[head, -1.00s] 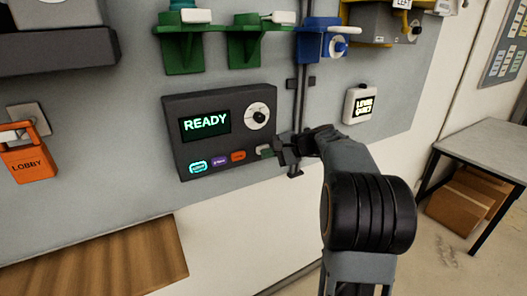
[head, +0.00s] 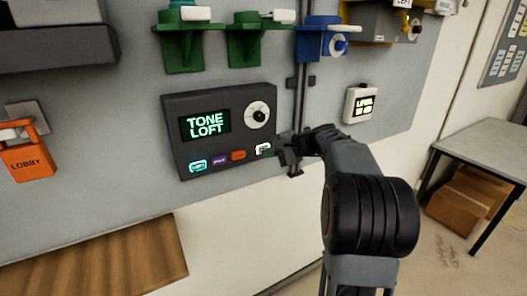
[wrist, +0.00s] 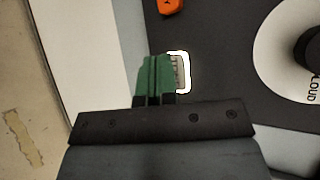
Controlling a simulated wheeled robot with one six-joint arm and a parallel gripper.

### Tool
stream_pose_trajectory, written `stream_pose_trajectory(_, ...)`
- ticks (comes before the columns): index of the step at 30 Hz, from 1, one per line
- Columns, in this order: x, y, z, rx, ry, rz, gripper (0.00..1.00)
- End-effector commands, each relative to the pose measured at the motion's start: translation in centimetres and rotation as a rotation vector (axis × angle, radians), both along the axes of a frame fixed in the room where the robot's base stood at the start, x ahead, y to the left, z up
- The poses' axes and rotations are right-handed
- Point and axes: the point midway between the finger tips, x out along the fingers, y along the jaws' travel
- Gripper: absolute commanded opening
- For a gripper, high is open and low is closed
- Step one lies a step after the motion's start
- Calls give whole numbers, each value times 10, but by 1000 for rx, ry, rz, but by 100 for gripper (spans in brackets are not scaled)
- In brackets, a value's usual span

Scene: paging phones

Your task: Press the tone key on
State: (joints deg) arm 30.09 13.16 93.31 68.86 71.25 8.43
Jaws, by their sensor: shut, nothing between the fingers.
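The dark control panel (head: 222,155) is fixed to the grey wall board. Its screen (head: 205,123) reads "TONE LOFT" in green. A row of small keys runs along its lower edge, and the rightmost key (head: 263,149) is lit white. In the wrist view that key (wrist: 181,72) shows a bright white outline, partly hidden by my fingers. My gripper (head: 283,150) is just right of the lit key in the head view. Its green fingertips (wrist: 155,75) are together and empty, at the key's edge; I cannot tell whether they touch it.
A round dial (head: 257,115) sits above the lit key. A small white level display (head: 361,104) is to the right. Green brackets (head: 185,45) and a blue one (head: 320,42) hang above. An orange lobby tag (head: 28,163) hangs at left.

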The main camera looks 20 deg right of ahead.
Motion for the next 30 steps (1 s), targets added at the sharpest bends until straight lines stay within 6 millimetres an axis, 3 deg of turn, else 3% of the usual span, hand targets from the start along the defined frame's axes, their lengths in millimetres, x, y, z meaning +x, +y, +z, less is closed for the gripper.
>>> stream_pose_trajectory(5, -6, -1, -1, 0, -1, -2, 0)
stream_pose_trajectory(21, -55, -7, -1, 0, -1, -1, 0)
stream_pose_trajectory(30, -60, -7, 0, 1, 1, 0, 0)
